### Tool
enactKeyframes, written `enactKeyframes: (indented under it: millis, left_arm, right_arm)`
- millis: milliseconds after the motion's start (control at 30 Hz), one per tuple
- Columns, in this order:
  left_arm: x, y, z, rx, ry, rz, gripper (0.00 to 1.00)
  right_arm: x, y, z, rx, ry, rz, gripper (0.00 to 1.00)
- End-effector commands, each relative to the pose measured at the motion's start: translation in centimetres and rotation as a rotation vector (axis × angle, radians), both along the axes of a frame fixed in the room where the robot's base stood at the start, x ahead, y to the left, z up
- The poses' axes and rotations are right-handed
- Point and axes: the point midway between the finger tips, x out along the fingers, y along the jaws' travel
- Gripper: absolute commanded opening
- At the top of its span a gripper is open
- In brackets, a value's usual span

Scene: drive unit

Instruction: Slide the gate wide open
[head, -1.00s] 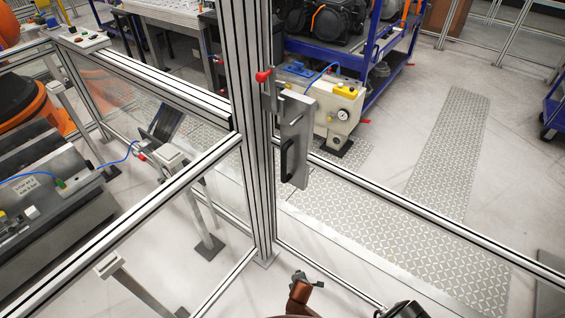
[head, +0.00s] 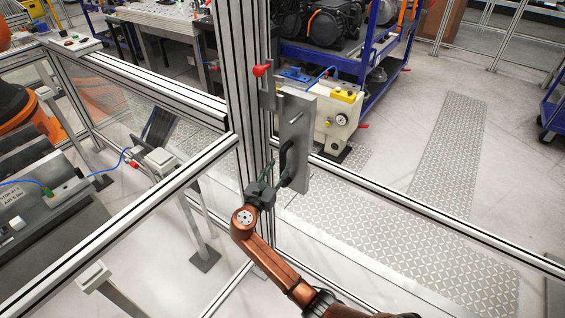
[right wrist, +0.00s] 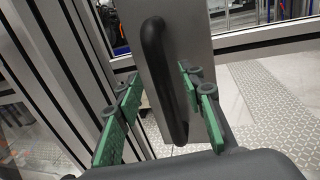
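The gate's grey metal plate (head: 298,125) is at the tall aluminium post, with a black bar handle (head: 287,158) on its face. The plate (right wrist: 180,50) and handle (right wrist: 165,75) also show close up in the right wrist view. A red knob (head: 261,71) sits on a latch piece beside the plate's top. My right gripper (head: 272,172) is at the handle's height. In the right wrist view its green-padded fingers (right wrist: 163,108) are spread, one on each side of the handle, with visible gaps. My left gripper is not in view.
Aluminium fence rails (head: 430,218) run to the right and left of the post (head: 247,120). A cream unit with a gauge (head: 338,118) and a blue cart (head: 375,75) stand behind the fence. Tread-plate floor (head: 400,235) beyond the right rail is clear.

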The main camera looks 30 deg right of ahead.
Motion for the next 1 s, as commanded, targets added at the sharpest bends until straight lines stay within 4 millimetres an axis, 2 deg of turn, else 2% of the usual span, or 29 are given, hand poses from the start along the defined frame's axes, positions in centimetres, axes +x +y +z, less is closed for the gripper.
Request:
enactKeyframes:
  millis: [100, 300, 633, 1000]
  left_arm:
    - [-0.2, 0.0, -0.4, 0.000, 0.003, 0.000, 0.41]
    - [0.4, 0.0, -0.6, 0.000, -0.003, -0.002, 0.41]
    - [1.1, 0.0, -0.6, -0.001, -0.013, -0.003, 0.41]
    - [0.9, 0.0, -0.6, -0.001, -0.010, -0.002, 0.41]
  right_arm:
    - [1.1, -1.6, -0.1, 0.000, 0.000, -0.001, 0.36]
    - [2.2, -3.2, -0.1, 0.001, 0.001, 0.000, 0.36]
    - [2.4, -3.5, -0.1, 0.002, 0.000, 0.002, 0.36]
    - [2.4, -3.5, -0.1, 0.002, 0.000, 0.002, 0.10]
